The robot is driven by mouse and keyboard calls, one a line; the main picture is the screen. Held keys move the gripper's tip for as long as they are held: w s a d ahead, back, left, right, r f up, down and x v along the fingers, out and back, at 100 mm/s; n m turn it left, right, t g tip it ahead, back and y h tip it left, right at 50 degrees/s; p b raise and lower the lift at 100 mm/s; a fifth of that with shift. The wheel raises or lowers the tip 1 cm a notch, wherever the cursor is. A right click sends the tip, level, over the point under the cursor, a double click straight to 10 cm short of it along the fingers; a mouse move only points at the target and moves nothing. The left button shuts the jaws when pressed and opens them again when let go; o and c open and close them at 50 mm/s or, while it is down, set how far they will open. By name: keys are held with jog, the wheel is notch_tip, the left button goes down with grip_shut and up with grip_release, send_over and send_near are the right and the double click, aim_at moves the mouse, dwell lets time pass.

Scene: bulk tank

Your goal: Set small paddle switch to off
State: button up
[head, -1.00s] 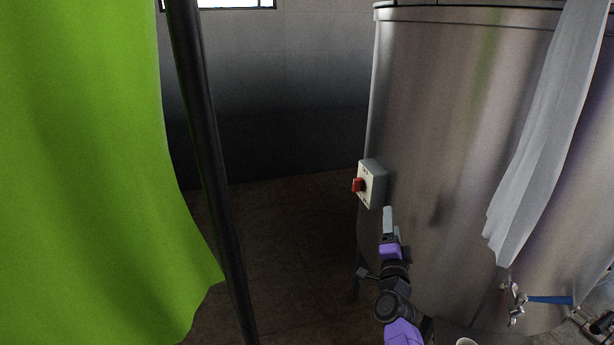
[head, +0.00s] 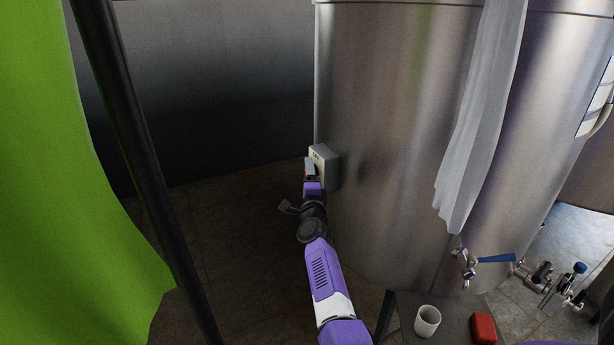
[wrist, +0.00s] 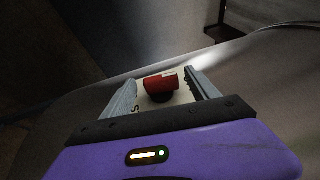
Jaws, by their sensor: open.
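The small paddle switch is a red paddle (wrist: 160,85) on a pale switch box (head: 328,166) fixed to the left side of the steel tank. In the head view my gripper (head: 309,166) is in front of the box and hides the red paddle. In the wrist view my gripper (wrist: 161,92) is open, with one grey finger on each side of the red paddle. Gaps show between the paddle and both fingers. The paddle lies roughly sideways in the wrist view. Lettering on the box is mostly hidden, so I cannot read its setting.
The steel tank (head: 385,120) fills the middle, with a grey cloth (head: 478,130) hanging over it. A blue-handled valve (head: 490,258) is at lower right. A white cup (head: 427,321) and red block (head: 483,327) sit on a low table. A black pole (head: 135,140) and green curtain (head: 60,200) stand left.

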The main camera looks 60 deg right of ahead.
jog(key=shift+x, duration=0.95)
jog(key=shift+s, duration=0.1)
jog(key=c, duration=1.4)
jog(key=shift+o, duration=0.2)
jog(key=shift+r+p, duration=0.3)
jog(key=shift+p, duration=0.25)
jog(key=shift+r+y+p, duration=0.15)
jog(key=shift+y+p, duration=0.15)
jog(key=shift+p, duration=0.95)
jog(key=shift+g+p, duration=0.3)
jog(key=shift+p, duration=0.2)
jog(key=shift+f+n+p, duration=0.3)
jog(key=shift+p, duration=0.4)
jog(key=shift+f, duration=0.1)
